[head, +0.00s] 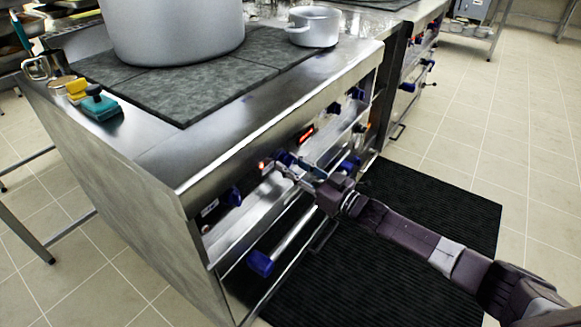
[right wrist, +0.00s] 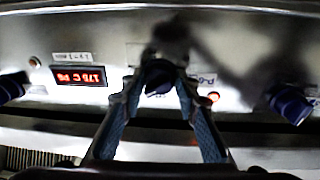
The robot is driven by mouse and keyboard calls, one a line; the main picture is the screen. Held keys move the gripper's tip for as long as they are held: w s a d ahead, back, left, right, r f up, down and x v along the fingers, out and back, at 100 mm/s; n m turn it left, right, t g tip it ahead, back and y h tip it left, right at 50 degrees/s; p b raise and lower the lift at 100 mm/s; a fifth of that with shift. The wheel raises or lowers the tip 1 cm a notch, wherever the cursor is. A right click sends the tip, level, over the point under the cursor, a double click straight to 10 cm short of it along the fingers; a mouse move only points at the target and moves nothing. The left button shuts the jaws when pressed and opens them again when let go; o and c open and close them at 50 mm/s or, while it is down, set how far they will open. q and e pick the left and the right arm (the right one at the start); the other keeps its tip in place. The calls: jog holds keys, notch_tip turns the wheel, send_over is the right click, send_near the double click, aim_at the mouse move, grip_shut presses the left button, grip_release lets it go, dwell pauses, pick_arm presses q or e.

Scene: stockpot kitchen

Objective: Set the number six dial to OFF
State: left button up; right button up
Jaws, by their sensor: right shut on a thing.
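The number six dial (right wrist: 157,73) is a dark blue knob on the steel front panel, with an upside-down label (right wrist: 205,79) that seems to read P-6 beside it in the right wrist view. My right gripper (right wrist: 158,90) has its two fingers on either side of this knob and is shut on it. In the head view my right gripper (head: 289,166) reaches the stove front from the right, and its fingers partly hide the knob. The knob's pointer and OFF mark cannot be made out. A red lit display (right wrist: 80,75) reads 175 C P6, upside down. My left gripper is not in view.
Other blue knobs sit along the panel, one on the left (head: 234,196) and one on the right (right wrist: 290,103). A small red light (right wrist: 213,97) glows near the held knob. A handle bar (head: 292,229) runs below. A big pot (head: 172,28) stands on the stove top.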

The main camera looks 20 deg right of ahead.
jog(key=n, duration=0.2)
jog(key=n+b, duration=0.1)
jog(key=n, duration=0.2)
jog(key=shift+w+d+f+y, duration=0.1)
jog(key=shift+f+y, duration=0.05)
jog(key=shift+y, duration=0.15)
jog(key=n+b, duration=0.1)
jog(key=n, duration=0.3)
jog(key=shift+g+y, duration=0.3)
jog(key=shift+y, duration=0.1)
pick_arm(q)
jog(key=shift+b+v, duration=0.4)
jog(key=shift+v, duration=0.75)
pick_arm(e)
jog(key=shift+d+n, duration=0.1)
jog(key=shift+n, duration=1.8)
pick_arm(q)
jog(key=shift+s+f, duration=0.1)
pick_arm(e)
jog(key=shift+n, duration=0.3)
jog(key=o, duration=1.2)
jog(key=shift+r, duration=0.2)
jog(key=shift+c, duration=0.2)
jog(key=v, duration=1.2)
jog(key=shift+w+d, duration=0.2)
jog(key=shift+a, duration=0.1)
